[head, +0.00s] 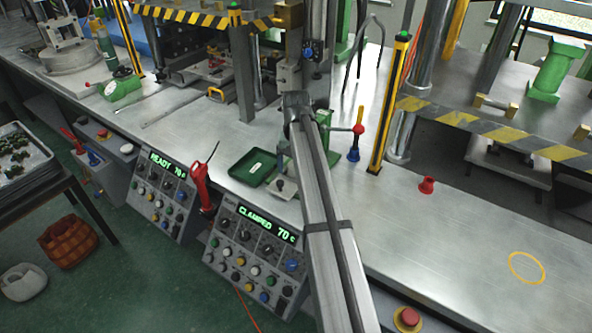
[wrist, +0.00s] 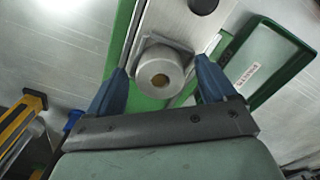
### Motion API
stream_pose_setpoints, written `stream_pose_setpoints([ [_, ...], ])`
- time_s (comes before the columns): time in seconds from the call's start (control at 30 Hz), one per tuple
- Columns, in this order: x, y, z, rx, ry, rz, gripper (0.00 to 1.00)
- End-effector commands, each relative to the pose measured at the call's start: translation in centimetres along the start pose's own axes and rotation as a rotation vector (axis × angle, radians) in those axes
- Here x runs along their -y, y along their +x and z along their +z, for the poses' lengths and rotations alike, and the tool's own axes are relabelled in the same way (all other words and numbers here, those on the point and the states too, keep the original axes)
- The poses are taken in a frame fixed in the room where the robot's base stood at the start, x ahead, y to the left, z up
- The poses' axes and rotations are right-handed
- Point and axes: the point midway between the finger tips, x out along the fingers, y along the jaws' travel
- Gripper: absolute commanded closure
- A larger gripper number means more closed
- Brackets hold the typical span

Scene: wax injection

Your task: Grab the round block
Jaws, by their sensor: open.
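My gripper (wrist: 160,68) is open, with one blue finger on the left of the block and one on the right. The block lies between the fingertips. I cannot tell whether either finger touches it. In the head view my arm crosses the middle of the bench, and I cannot make out the gripper or the round block there.
A green tray (head: 252,167) with a white label lies on the bench; in the wrist view it (wrist: 251,92) is close to the right finger. A yellow-black post (head: 390,105) and a red-topped lever (head: 357,130) stand nearby. The bench at right is mostly clear.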

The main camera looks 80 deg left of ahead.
Motion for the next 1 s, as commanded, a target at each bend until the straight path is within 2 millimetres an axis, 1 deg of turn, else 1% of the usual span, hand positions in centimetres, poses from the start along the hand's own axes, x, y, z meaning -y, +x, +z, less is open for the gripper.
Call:
stream_pose_setpoints([
  [0.07, 0.0, -0.02, -0.01, 0.0, 0.0, 0.0, 0.16],
  [0.17, 0.0, -0.03, -0.01, 0.0, 0.0, 0.0, 0.25],
  [0.77, -0.01, -0.05, -0.01, 0.0, 0.0, 0.0, 0.82],
  [0.8, -0.01, -0.08, -0.01, 0.0, 0.0, 0.0, 0.84],
  [1.0, -0.01, -0.15, -0.03, -0.001, 0.0, 0.0, 0.84],
])
